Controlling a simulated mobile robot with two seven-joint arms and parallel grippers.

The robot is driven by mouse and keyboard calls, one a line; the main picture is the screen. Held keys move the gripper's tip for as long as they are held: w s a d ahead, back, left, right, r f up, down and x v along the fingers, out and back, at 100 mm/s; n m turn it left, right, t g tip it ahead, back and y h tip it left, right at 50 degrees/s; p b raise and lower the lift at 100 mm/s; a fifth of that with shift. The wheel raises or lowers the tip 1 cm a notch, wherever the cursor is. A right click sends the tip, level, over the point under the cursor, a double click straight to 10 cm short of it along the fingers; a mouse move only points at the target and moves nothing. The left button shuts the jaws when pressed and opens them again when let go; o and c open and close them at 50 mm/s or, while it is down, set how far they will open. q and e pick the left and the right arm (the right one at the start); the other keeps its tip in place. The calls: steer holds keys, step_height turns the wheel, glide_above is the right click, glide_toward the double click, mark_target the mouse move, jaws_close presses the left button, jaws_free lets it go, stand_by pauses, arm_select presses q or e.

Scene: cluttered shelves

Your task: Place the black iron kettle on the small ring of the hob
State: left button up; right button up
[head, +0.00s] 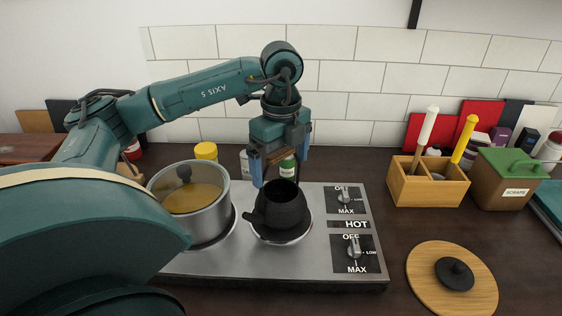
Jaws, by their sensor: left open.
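The black iron kettle (279,208) has no lid on, and its round opening faces up. It sits upright on the right-hand ring (286,238) of the steel hob (265,265), with its spout toward the left. A pale rim of that ring shows around the kettle's foot. My left gripper (281,176) points down just above and behind the kettle's opening. Its fingers are apart, with nothing held between them. Whether a finger touches the kettle's rim is hard to tell. My right gripper is not in view.
A steel pot (191,203) with yellow contents and a glass lid stands on the left-hand ring. Jars stand behind the hob. To the right are a wooden utensil box (427,188), a green-lidded scraps bin (507,180) and a round board (425,273) bearing a black lid (455,273).

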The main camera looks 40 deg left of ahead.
arm_select(q)
step_height(320, 180, up, 10)
steer(key=shift+r+p, duration=0.2)
steer(key=shift+p, duration=0.75)
steer(key=shift+r, duration=0.4)
steer(key=shift+r+p, duration=0.3)
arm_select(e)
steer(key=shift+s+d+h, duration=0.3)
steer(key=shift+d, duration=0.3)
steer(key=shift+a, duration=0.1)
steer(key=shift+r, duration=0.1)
arm_select(q)
steer(key=shift+f, duration=0.1)
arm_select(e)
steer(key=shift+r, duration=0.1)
